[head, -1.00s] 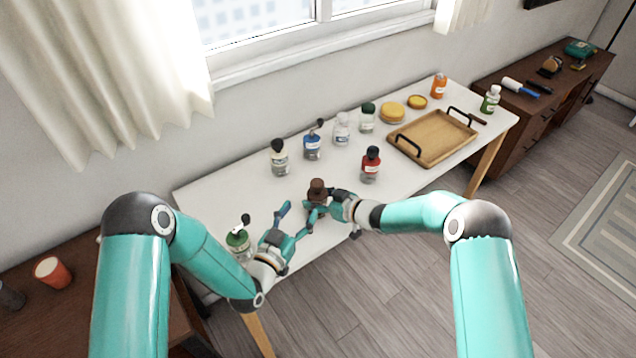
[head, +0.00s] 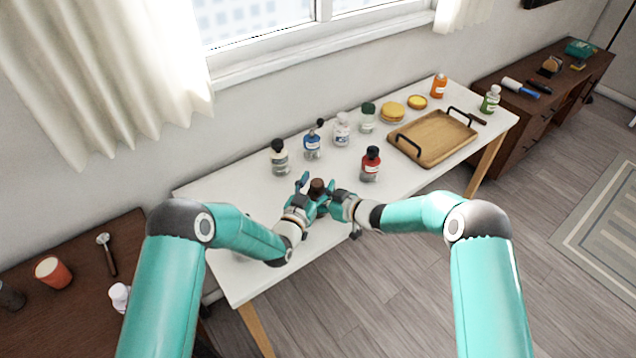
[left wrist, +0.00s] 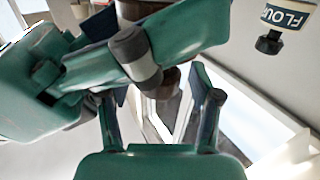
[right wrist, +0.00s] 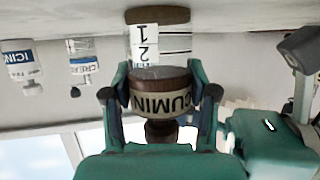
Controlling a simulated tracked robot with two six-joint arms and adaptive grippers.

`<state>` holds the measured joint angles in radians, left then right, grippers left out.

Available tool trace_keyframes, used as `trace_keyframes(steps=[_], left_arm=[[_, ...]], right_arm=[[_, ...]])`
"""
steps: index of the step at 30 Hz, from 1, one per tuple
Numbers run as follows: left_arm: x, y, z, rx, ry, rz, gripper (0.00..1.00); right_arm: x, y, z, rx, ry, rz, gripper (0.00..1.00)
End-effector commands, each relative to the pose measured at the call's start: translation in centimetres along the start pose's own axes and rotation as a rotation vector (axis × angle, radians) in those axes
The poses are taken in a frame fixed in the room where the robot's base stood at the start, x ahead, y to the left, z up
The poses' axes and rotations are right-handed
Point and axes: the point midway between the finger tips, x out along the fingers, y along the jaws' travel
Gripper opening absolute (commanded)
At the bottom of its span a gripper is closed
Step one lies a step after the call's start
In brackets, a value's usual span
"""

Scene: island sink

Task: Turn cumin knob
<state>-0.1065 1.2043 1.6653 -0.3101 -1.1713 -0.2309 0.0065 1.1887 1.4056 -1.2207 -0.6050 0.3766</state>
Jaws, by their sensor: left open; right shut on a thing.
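The cumin jar stands on the white table, its brown top (head: 317,185) showing between my two grippers in the head view. In the right wrist view it appears upside down, with a brown band labelled CUMIN (right wrist: 160,97), a clear body with numbers 1 and 2, and a brown knob (right wrist: 160,131). My right gripper (right wrist: 160,92) is shut around the labelled band. My left gripper (head: 312,192) is open beside the jar. In the left wrist view a brown part (left wrist: 168,84) appears between its fingers, partly hidden by my right gripper; contact cannot be told.
A red-capped-label bottle (head: 370,166) stands right of the jar. A wooden tray (head: 431,141) lies at the right. The table's front strip is clear.

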Motion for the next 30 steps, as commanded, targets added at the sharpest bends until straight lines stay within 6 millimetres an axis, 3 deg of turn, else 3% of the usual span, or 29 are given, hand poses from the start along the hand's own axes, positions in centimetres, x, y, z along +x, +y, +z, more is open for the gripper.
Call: trace_keyframes(steps=[8, 20, 30], left_arm=[[0.17, 0.00, 0.01, -0.001, 0.000, 0.000, 0.64], [0.15, -0.03, 0.00, -0.001, 0.000, -0.001, 0.02], [0.22, -0.30, -0.03, -0.004, 0.002, 0.114, 0.02]], right_arm=[[0.01, -0.02, 0.06, 0.000, -0.001, 0.000, 0.19], [0.00, -0.01, 0.06, 0.001, -0.001, 0.000, 0.19], [0.00, -0.02, 0.06, 0.001, -0.001, 0.000, 0.19]])
